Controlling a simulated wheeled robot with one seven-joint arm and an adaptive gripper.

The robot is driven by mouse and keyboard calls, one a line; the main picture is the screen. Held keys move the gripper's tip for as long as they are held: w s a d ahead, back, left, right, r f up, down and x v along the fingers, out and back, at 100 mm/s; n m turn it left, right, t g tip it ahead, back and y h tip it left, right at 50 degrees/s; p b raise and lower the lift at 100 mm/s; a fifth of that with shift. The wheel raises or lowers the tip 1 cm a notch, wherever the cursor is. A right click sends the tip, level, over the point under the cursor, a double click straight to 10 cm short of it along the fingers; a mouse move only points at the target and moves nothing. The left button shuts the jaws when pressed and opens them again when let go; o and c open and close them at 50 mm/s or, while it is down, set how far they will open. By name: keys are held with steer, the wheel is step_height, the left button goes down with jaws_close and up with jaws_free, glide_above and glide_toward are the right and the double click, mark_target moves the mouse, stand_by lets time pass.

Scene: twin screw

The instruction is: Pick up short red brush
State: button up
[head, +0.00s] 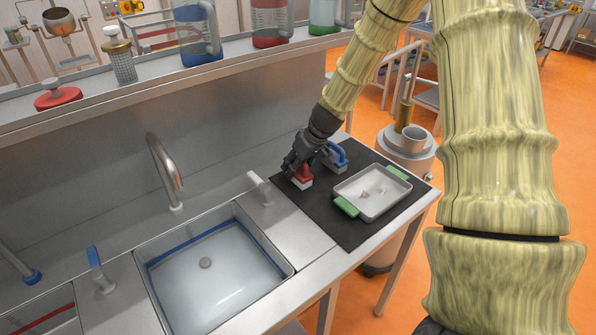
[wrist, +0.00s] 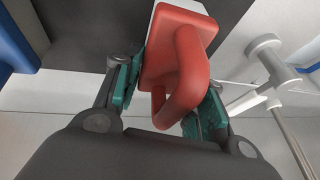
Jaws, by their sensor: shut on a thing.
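The short red brush (head: 301,176) sits at the left side of the black mat (head: 345,228) in the head view. In the wrist view the red brush (wrist: 178,60) has a looped handle and a pale edge below its red top. My gripper (head: 297,162) reaches down onto it from above. In the wrist view the teal finger pads of my gripper (wrist: 165,100) stand on both sides of the red handle and are shut on it. I cannot tell whether the brush touches the mat.
A blue brush (head: 335,156) stands close on the right of my gripper. A white tray with green handles (head: 372,207) holds small pale pieces in front of it. A sink (head: 215,263) and a white-handled tap (head: 260,187) are to the left.

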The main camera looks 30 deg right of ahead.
steer(key=shift+r+b, duration=0.3)
steer(key=shift+r, duration=0.2)
step_height(320, 180, up, 2)
steer(key=shift+r+b, duration=0.1)
steer(key=shift+b, duration=0.3)
steer(key=s+b, duration=0.1)
steer(key=s, duration=0.4)
steer(key=s+a+r+b, duration=0.1)
steer(key=s, duration=0.4)
steer(key=s+a+b, duration=0.1)
steer(key=s, duration=0.4)
steer(key=shift+s+a+r+b, duration=0.2)
steer(key=shift+s+r+b, duration=0.15)
steer(key=shift+s, duration=0.05)
